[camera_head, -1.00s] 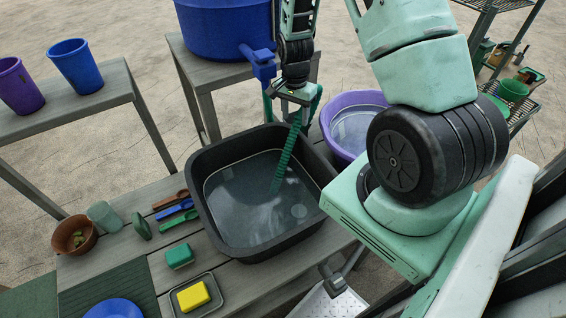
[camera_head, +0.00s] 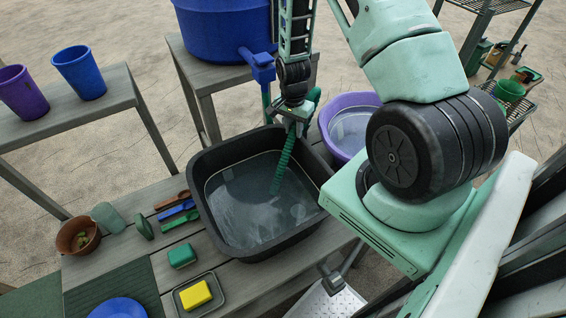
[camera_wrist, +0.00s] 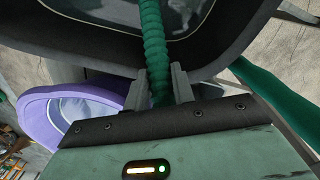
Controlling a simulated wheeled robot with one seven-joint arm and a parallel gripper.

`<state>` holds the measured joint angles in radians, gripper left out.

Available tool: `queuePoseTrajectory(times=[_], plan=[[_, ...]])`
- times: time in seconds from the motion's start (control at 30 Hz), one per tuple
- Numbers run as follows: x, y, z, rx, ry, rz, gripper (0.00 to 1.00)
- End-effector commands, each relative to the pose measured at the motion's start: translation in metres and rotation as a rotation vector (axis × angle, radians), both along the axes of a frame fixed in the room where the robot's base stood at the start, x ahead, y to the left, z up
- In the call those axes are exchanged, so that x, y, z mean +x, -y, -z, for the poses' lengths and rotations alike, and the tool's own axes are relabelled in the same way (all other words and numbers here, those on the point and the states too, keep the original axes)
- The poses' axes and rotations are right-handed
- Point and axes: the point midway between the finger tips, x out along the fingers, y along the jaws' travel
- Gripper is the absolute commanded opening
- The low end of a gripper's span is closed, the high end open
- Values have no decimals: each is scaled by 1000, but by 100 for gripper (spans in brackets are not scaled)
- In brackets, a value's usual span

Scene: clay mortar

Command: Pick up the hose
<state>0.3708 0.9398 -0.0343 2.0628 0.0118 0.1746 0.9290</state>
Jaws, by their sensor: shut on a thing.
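The green ribbed hose (camera_head: 283,166) hangs from my gripper down into the black basin (camera_head: 201,206). Its lower end lies over the water in the basin. My gripper (camera_head: 293,122) is above the basin's far right rim. In the wrist view the two grey fingers of my gripper (camera_wrist: 159,88) are closed around the hose (camera_wrist: 153,40), one on each side. More green hose shows behind the gripper near the blue tap (camera_head: 262,68); the arm hides part of its path.
A blue barrel (camera_head: 222,30) stands on a stool behind the basin. A purple tub (camera_head: 333,108) is right of the basin. Left of it on the table lie utensils (camera_head: 178,208), a green block (camera_head: 182,256) and a yellow sponge (camera_head: 195,295). Two cups stand at upper left.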

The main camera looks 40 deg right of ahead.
Motion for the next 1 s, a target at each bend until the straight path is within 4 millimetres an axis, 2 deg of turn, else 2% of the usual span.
queuePoseTrajectory(times=[0.37, 0.57, 0.8, 1.0], plan=[[1, 0, -11, -1, 2, 0, 4], [2, 1, -36, -3, 5, -1, 4], [1, 0, -76, -1, 4, 0, 4], [1, 2, -99, -2, 1, 0, 4]])
